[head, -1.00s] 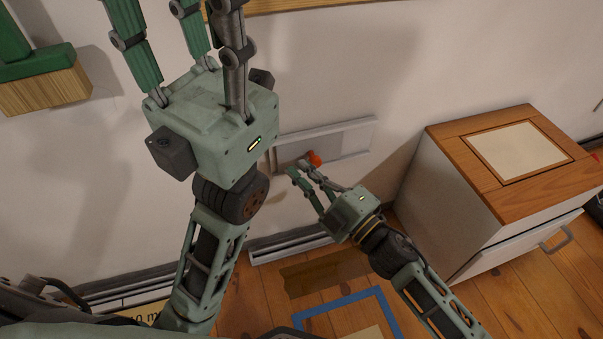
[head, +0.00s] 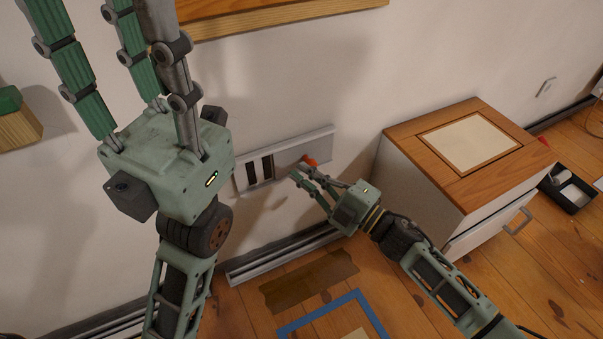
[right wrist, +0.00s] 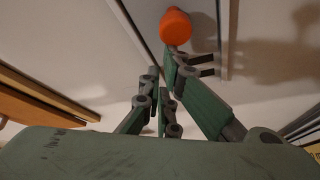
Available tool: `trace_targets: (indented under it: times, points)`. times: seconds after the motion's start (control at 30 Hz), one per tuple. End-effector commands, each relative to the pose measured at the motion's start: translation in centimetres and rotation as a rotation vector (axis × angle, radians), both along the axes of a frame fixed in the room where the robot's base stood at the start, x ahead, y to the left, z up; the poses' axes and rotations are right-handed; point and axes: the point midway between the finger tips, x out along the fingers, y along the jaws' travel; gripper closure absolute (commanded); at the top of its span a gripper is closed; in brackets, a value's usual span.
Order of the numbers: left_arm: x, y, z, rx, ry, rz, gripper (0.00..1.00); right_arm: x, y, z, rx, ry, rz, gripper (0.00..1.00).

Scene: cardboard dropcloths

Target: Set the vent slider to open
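The vent (head: 243,180) is a pale, long panel low on the wall in the head view. Two dark slots (head: 267,168) show at its left end; its cover plate (head: 286,160) lies to the right of them. The orange slider knob (head: 310,161) stands out from the plate and also shows at the top of the right wrist view (right wrist: 175,25). My right gripper (head: 299,171) has its fingers drawn together, with the tips just left of the knob; contact is hard to tell. My left gripper (head: 112,15) points up, its fingers spread and empty, with tips partly cut off.
A white cabinet (head: 409,184) with a wooden top stands right of the vent. A baseboard strip (head: 285,252) runs below it. Brown tape (head: 309,281) and a blue tape outline (head: 335,310) lie on the floor. A black tray (head: 567,193) lies at far right.

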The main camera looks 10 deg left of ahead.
Motion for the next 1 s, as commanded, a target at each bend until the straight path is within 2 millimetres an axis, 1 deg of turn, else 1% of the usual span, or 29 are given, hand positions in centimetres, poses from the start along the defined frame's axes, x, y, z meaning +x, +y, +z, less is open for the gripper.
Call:
trace_targets:
  times: [0.03, 0.1, 0.17, 0.27, 0.37, 0.6, 0.7, 0.83, 1.0]
  points:
    - [0.0, 0.0, 0.0, 0.001, 0.001, 0.0, 0.6, 0.4, -0.4, -0.1, -0.005, 0.002, -0.012, 1.0]
    - [0.0, 0.0, 0.1, -0.001, -0.003, 0.001, 0.6, 0.4, -0.4, -0.2, -0.006, 0.002, -0.013, 1.0]
    - [0.0, 0.1, 0.2, -0.005, -0.006, 0.001, 0.6, 0.4, -0.6, -0.2, -0.007, 0.002, -0.014, 1.0]
    - [0.0, 0.1, 0.2, -0.005, -0.007, 0.001, 0.6, 0.0, -1.3, -0.5, -0.009, 0.003, -0.015, 1.0]
    - [-0.1, 0.1, 0.2, -0.005, -0.007, 0.001, 0.6, -0.9, -2.7, -0.8, -0.01, 0.004, -0.014, 1.0]
    - [-0.1, 0.1, 0.2, -0.006, -0.006, 0.0, 0.6, -3.8, -6.8, -1.5, -0.006, 0.004, -0.006, 1.0]
    - [-0.1, 0.1, 0.2, -0.006, -0.007, 0.0, 0.6, -4.8, -8.3, -1.6, -0.004, 0.002, -0.003, 1.0]
    - [-0.1, 0.1, 0.2, -0.006, -0.006, 0.0, 0.6, -5.6, -9.6, -1.8, -0.003, 0.002, -0.002, 1.0]
    - [-0.1, 0.1, 0.2, -0.006, -0.007, 0.0, 0.6, -6.1, -10.2, -1.8, -0.001, 0.0, 0.0, 1.0]
